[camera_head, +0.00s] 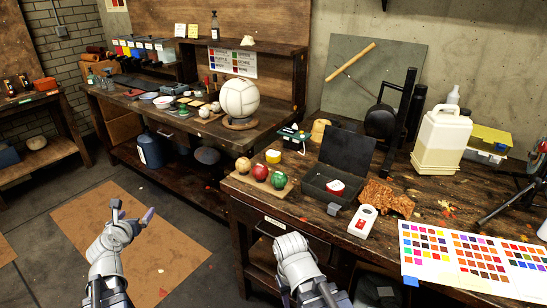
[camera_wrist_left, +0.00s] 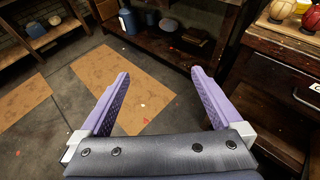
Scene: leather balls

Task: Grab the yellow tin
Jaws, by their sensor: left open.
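The yellow tin (camera_head: 273,156) is a small yellow can with a pale label. It stands on the right workbench in the head view, near its left back corner, just behind a row of balls. It does not show in the left wrist view. My left gripper (camera_head: 133,212) is open and empty, out over the floor to the left of the bench and well away from the tin. Its two purple fingers stand wide apart in the left wrist view (camera_wrist_left: 159,72). My right arm shows at the bottom middle of the head view, but its gripper fingers do not show.
A cream, a red and a green ball (camera_head: 278,180) sit on a wooden board before the tin. An open dark case (camera_head: 341,165) stands to its right. A green-and-white tool (camera_head: 294,136) is behind it. The bench edge and drawer (camera_head: 282,232) lie between my left gripper and the tin.

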